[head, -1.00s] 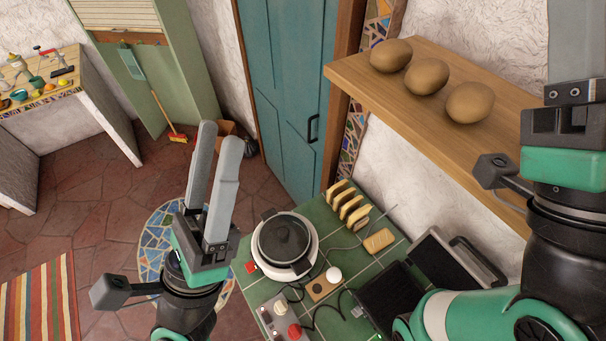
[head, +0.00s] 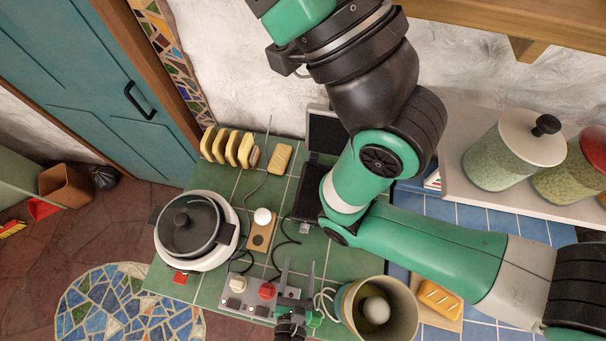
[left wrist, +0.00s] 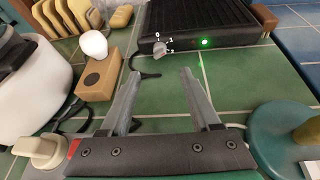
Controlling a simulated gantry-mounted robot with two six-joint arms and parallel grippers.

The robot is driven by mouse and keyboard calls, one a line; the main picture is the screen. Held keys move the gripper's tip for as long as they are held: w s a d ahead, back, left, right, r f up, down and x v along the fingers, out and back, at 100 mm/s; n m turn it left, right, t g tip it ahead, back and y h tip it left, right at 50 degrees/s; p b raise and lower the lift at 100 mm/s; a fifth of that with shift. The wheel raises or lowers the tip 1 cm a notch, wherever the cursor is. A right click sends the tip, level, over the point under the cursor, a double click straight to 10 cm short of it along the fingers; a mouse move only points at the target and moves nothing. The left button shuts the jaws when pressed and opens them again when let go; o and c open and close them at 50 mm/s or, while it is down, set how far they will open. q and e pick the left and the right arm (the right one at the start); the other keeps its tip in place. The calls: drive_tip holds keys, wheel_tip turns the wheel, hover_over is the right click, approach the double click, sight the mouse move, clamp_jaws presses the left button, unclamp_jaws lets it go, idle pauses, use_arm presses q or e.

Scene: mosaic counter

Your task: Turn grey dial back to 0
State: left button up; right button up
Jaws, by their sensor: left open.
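The small grey dial (left wrist: 160,48) is on the front of a black grill (left wrist: 200,22) in the left wrist view, beside printed numbers including 0 and 1. Which number it points at is too small to tell. A green light (left wrist: 204,42) glows to its right. My left gripper (left wrist: 162,76) is open and empty, its fingers pointing towards the dial from a short distance, apart from it. In the head view my left gripper (head: 296,264) is at the lower middle, below the grill (head: 309,190), which my right arm partly covers. My right gripper's fingers are outside the head view.
Green tile before the grill is mostly clear.

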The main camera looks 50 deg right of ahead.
sight(303, 233)
use_arm(q)
drive_tip(key=b+x, duration=0.2)
drive_tip(key=x, duration=0.7)
drive_tip(key=shift+w+d+f+b, duration=0.1)
drive_tip(key=shift+w+d+b, duration=0.2)
drive_tip(key=shift+d, duration=0.15)
clamp_jaws()
